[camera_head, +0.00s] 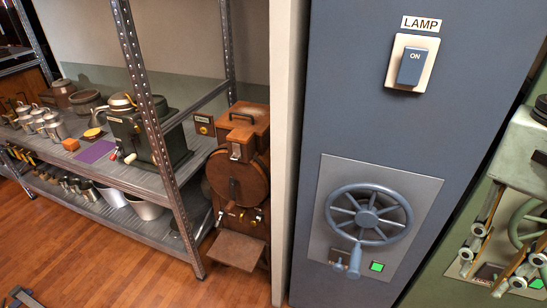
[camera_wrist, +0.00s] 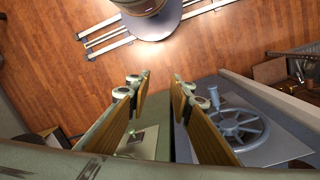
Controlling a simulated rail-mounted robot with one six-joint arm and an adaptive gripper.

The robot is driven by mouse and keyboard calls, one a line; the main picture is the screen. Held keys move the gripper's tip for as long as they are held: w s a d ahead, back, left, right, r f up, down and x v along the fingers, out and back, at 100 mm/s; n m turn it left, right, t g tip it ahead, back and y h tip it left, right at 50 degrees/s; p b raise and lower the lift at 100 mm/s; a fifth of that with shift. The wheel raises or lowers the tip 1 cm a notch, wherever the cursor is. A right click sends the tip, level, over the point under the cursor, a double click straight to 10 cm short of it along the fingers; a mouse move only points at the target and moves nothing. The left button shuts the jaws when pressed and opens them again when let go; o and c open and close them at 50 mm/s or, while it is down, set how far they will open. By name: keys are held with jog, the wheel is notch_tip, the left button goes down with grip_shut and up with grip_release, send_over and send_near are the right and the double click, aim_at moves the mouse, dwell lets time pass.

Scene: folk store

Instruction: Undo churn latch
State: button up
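A brown wooden machine with a round drum front (camera_head: 237,178), probably the churn, stands in the head view between the shelf and the pale wall. It has a block with a small plate on its upper front and small knobs low down. I cannot tell which part is the latch. My gripper (camera_head: 484,272) is at the right edge of the head view, in front of a green cabinet and well to the right of the churn. In the wrist view my gripper (camera_wrist: 160,80) is open, with nothing between its fingers.
A blue-grey cabinet with a lamp switch (camera_head: 411,64) reading ON and a spoked handwheel (camera_head: 369,214) stands between my gripper and the churn. The handwheel (camera_wrist: 240,126) is right of my fingers in the wrist view. A metal shelf (camera_head: 150,181) holds pots at left.

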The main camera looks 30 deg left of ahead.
jog(key=w+a+f+n+h, duration=0.1)
jog(key=w+a+f+h, duration=0.3)
jog(key=w+a+f, duration=0.4)
jog(key=w+a+f+n+h, duration=0.1)
jog(key=w+a+f+h, duration=0.5)
jog(key=f, duration=0.4)
jog(key=w+a+f+n+t+h+b, duration=0.1)
jog(key=w+a+f+n+t+b, duration=0.25)
jog(key=a, duration=0.55)
jog(key=w+a+f+n+t+b, duration=0.2)
jog(key=w+a+f+t+b, duration=0.15)
jog(key=a, duration=0.65)
jog(key=a+f+n+t+y+b, duration=0.1)
jog(key=a+f+n+t, duration=0.15)
jog(key=a, duration=0.75)
jog(key=a+f+n+t+y, duration=0.15)
jog(key=a+t, duration=0.25)
jog(key=a, duration=0.6)
jog(key=s+a+r+n+t+y, duration=0.2)
jog(key=s+a, duration=0.2)
jog(key=a, duration=0.6)
jog(key=s+a+r+n+t+y, duration=0.2)
jog(key=s+a+n+t, duration=0.1)
jog(key=a, duration=0.7)
jog(key=shift+s+a+p, duration=0.3)
jog(key=shift+s+a, duration=0.05)
jog(key=shift+s, duration=0.1)
jog(key=shift+w+r+t, duration=0.1)
jog(key=shift+t, duration=0.15)
